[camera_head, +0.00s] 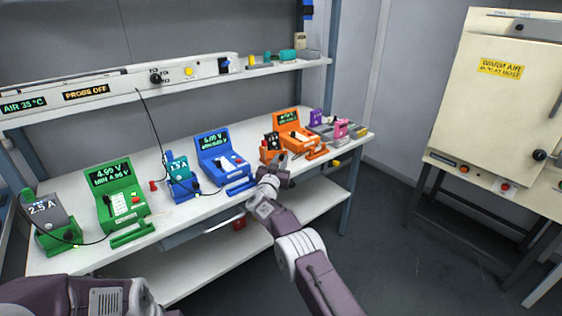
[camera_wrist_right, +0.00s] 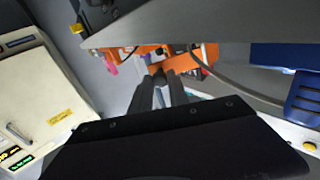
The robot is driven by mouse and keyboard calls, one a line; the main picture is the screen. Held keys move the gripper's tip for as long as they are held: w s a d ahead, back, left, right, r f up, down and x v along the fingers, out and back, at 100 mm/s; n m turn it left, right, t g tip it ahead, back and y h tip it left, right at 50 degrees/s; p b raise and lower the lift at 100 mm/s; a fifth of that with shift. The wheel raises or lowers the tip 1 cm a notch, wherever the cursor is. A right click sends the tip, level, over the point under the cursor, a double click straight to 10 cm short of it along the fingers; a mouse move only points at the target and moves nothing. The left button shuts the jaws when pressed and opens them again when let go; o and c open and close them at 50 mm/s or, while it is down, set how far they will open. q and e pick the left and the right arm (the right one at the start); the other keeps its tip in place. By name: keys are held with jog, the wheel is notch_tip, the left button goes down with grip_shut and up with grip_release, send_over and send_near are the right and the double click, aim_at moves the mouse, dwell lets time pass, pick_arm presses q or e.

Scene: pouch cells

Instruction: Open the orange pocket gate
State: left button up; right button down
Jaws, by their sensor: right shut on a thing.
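The orange tester (camera_head: 292,134) with a green-lit screen stands toward the right end of the white bench. The orange pocket (camera_head: 265,155), with a dark cell (camera_head: 272,141) in it, is at its left side. My right gripper (camera_head: 281,160) is at the front of this pocket, shut on a small part there that I take for its gate. The fingers hide most of that part. In the right wrist view, the closed fingers (camera_wrist_right: 160,80) reach up to the orange housing (camera_wrist_right: 190,65). My left arm shows at the lower left; its gripper is out of view.
A blue tester (camera_head: 222,152) and a green tester (camera_head: 117,193) stand left along the bench. Pink and purple items (camera_head: 340,127) stand close on the right. A shelf (camera_head: 180,85) runs above. A cream cabinet (camera_head: 495,100) stands at the far right, with open floor between.

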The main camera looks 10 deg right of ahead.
jog(key=shift+r, duration=0.1)
jog(key=c, duration=1.3)
grip_release()
jog(key=shift+o, duration=0.2)
jog(key=shift+s, duration=0.1)
